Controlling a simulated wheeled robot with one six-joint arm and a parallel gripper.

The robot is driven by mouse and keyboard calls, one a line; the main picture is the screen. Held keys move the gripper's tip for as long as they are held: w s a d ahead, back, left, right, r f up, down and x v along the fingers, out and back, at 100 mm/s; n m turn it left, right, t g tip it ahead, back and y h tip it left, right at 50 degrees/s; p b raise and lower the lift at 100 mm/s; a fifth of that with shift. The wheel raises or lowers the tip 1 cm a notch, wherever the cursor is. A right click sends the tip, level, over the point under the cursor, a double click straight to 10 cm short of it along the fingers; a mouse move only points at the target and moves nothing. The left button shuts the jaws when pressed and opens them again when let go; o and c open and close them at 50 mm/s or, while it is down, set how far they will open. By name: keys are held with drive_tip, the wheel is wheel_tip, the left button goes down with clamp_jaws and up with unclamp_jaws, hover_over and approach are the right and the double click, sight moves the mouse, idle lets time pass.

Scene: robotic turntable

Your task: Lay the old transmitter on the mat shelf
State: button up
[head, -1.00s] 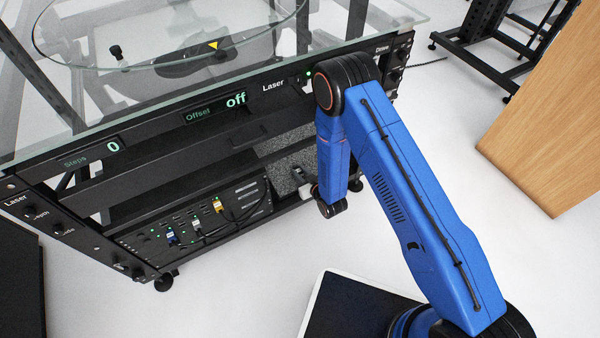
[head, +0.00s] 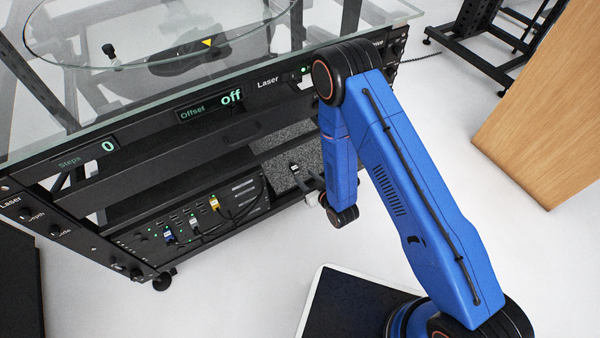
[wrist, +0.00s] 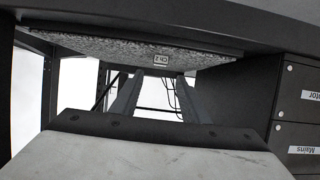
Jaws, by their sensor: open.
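The transmitter (head: 294,168) is a small dark piece with a white label. It lies on the grey speckled mat shelf (head: 278,158) inside the rack. In the wrist view the label on the transmitter (wrist: 161,60) reads "Ch 2", and the mat (wrist: 100,48) is seen at a shallow angle. My gripper (head: 309,186) is at the front edge of the shelf, a little nearer than the transmitter. In the wrist view my gripper (wrist: 153,78) has its two fingers apart, with the transmitter just beyond the tips and apart from them. Most of the transmitter's body is hard to make out.
Left of the mat is a panel (head: 190,222) with several plugged cables. Drawers labelled "Mains" (wrist: 302,150) stand at the right of the wrist view. The rack's front bar (head: 180,165) and glass top are above.

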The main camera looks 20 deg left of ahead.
drive_tip(key=shift+v, duration=1.95)
